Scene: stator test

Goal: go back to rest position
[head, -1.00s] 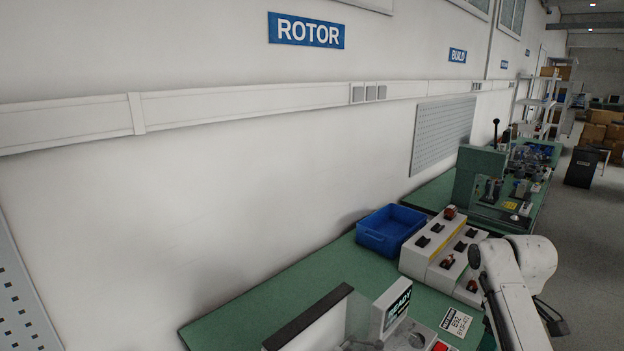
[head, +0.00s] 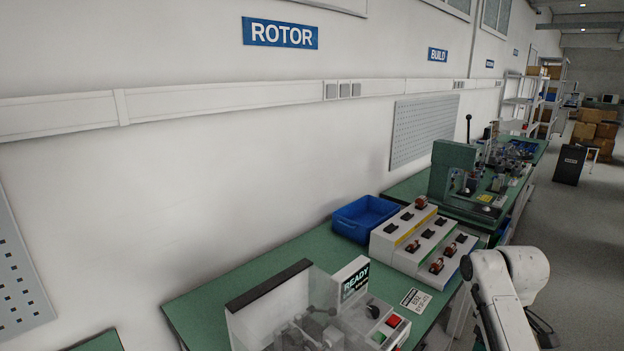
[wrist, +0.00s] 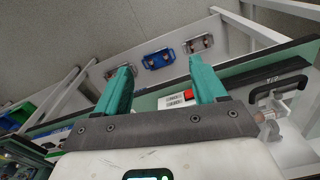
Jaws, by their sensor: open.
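My gripper (wrist: 160,88) shows in the wrist view with its two green fingers wide apart. It is open and nothing is between the fingers. Beyond them a green bench edge and a small white block with a red part (wrist: 176,98) show. In the head view my white arm stands at the lower right, beside the green bench (head: 240,275), and its gripper end is not visible there.
The bench holds a clear-covered tester with a READY display (head: 355,283), a stepped white rack (head: 405,258) with several small red-and-black parts, and a blue bin (head: 365,218). A green press (head: 455,180) stands further back. Grey floor (head: 570,240) is open at the right.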

